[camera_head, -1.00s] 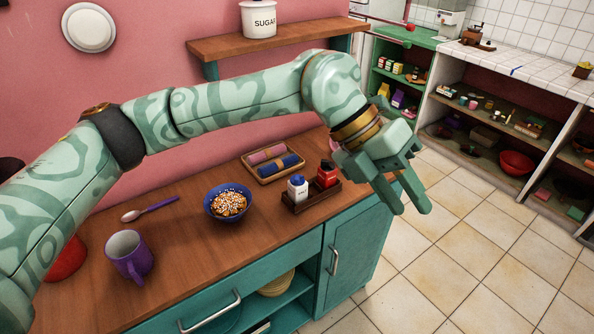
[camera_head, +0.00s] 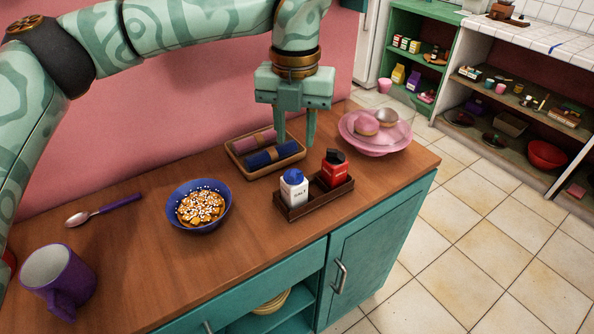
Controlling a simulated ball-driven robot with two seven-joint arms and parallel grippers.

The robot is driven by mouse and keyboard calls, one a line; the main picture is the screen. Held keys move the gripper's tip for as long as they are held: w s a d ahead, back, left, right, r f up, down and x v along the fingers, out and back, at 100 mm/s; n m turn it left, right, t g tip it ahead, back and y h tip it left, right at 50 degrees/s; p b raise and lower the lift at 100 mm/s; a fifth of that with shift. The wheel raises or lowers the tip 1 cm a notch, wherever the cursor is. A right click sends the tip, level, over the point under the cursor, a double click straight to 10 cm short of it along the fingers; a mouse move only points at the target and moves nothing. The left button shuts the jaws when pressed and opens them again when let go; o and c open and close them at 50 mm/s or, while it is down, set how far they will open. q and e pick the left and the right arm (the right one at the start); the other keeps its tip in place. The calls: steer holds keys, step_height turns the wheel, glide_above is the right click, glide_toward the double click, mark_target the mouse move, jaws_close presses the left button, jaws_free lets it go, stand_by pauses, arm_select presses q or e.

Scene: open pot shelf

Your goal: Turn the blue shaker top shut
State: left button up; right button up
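The white salt shaker with a blue top (camera_head: 293,188) stands upright in a dark wooden holder (camera_head: 318,203) on the counter. A red shaker with a dark top (camera_head: 334,168) stands beside it in the same holder. From here I cannot tell whether the blue top is open or shut. My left gripper (camera_head: 295,143) points down above the counter, behind the shakers and over the cloth tray's right end. Its two fingers are apart with nothing seen between them. It does not touch the salt shaker. My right gripper is not in view.
A tray (camera_head: 240,168) with rolled pink and blue cloths lies behind the shakers. A pink dish (camera_head: 374,143) stands to the right. A blue bowl of food (camera_head: 200,206), a spoon (camera_head: 103,209) and a purple mug (camera_head: 59,280) are to the left. The counter before the bowl is clear.

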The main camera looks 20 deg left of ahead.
arm_select(q)
steer(key=b, duration=0.1)
glide_above(292, 175)
steer(key=f, duration=0.5)
steer(key=shift+w+d, duration=0.15)
steer(key=shift+d, duration=0.05)
step_height(292, 175, down, 3)
steer(key=shift+a+r+b, duration=0.15)
steer(key=shift+b, duration=0.35)
steer(key=shift+f, duration=0.6)
steer(key=shift+a, duration=0.1)
jaws_close()
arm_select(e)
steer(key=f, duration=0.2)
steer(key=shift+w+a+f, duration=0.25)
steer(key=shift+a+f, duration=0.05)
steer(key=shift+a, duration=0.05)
